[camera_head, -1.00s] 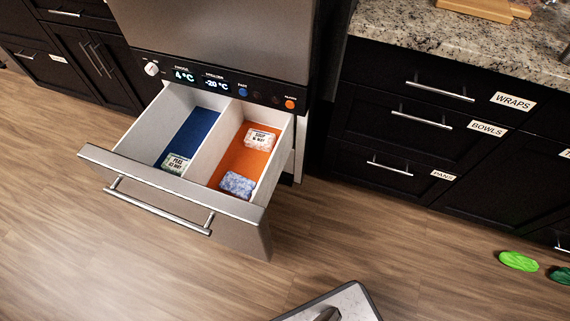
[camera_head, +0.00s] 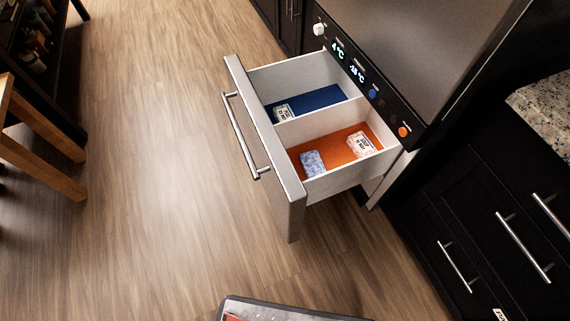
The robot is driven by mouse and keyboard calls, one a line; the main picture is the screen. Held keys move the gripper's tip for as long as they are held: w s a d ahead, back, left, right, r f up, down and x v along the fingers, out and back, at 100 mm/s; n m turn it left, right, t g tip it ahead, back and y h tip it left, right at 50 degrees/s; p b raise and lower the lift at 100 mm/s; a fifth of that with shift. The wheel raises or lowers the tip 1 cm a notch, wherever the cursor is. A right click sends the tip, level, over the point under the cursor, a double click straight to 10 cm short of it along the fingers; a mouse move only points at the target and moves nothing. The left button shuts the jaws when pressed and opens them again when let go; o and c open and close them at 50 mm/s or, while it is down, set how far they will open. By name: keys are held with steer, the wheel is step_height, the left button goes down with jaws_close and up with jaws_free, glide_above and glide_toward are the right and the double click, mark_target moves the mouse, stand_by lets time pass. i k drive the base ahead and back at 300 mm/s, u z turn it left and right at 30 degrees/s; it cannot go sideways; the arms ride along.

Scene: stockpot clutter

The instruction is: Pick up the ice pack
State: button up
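A blue and white speckled pack (camera_head: 313,163), which looks like the ice pack, lies in the orange-floored compartment (camera_head: 330,150) of an open drawer (camera_head: 270,150). It rests near the drawer's front. A pale labelled packet (camera_head: 361,144) lies in the same compartment, farther back and apart from it. Another labelled packet (camera_head: 284,112) lies in the blue-floored compartment (camera_head: 318,100). A white divider separates the two compartments. My gripper is not in view.
The drawer front with its bar handle (camera_head: 240,135) juts over the wood floor. Dark cabinets (camera_head: 470,220) stand at right, and a wooden piece of furniture (camera_head: 40,150) at left. The floor between is clear. A dark-edged surface (camera_head: 275,311) shows at the bottom edge.

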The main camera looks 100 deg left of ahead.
mark_target(312, 165)
steer(key=u, duration=3.1)
steer(key=i, duration=0.5)
steer(key=k, duration=0.5)
steer(key=u, duration=2.25)
steer(key=k, duration=1)
steer(key=z, duration=1.35)
steer(key=i, duration=0.5)
